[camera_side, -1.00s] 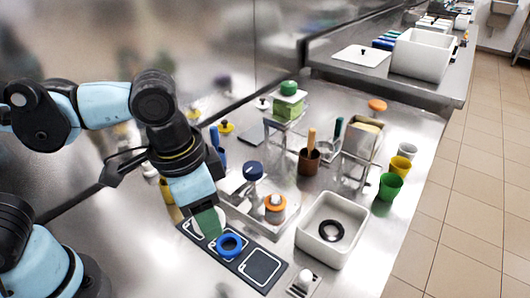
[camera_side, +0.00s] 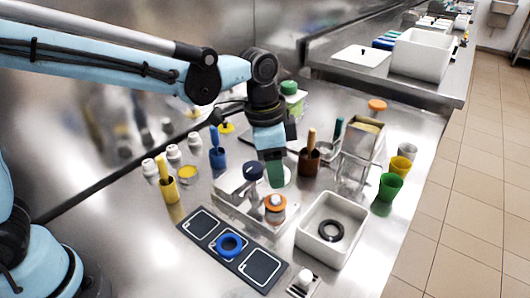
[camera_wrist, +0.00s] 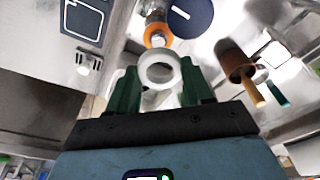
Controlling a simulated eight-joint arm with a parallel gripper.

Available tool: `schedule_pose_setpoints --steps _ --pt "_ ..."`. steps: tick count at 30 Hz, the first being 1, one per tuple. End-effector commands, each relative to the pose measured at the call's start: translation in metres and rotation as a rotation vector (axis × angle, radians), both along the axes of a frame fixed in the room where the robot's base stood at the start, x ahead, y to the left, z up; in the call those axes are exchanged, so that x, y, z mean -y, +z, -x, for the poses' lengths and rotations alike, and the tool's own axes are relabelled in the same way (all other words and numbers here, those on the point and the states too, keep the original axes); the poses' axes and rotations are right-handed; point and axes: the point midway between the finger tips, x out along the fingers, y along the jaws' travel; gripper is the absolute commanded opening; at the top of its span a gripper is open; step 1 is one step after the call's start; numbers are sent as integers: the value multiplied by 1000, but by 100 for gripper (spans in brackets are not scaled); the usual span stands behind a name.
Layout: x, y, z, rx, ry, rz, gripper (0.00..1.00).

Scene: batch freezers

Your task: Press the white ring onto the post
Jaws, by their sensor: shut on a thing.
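The white ring (camera_wrist: 160,70) is held between the green fingers of my gripper (camera_wrist: 161,88) in the wrist view. In the side view my gripper (camera_side: 275,178) holds the ring (camera_side: 286,175), partly hidden by the fingers, above the metal fixture. A short post with a pale tip (camera_side: 275,200) stands just below, with an orange ring (camera_side: 274,208) around it. The post (camera_wrist: 157,40) also shows just beyond the white ring in the wrist view. The white ring appears apart from it.
A dark-blue-capped part (camera_side: 253,171) stands close left of the post. A dark three-panel mat (camera_side: 200,222) bears a blue ring (camera_side: 229,245). A white bin (camera_side: 308,243) holds a black ring (camera_side: 331,231). A brown cup (camera_side: 309,161) with a wooden handle stands behind right.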

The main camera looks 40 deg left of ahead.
Motion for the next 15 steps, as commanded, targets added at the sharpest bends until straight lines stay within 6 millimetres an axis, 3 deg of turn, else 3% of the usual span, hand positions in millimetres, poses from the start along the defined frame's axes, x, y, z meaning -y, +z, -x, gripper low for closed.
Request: schedule_pose_setpoints --steps 15 --pt "0 -40 0 0 1 0 21"
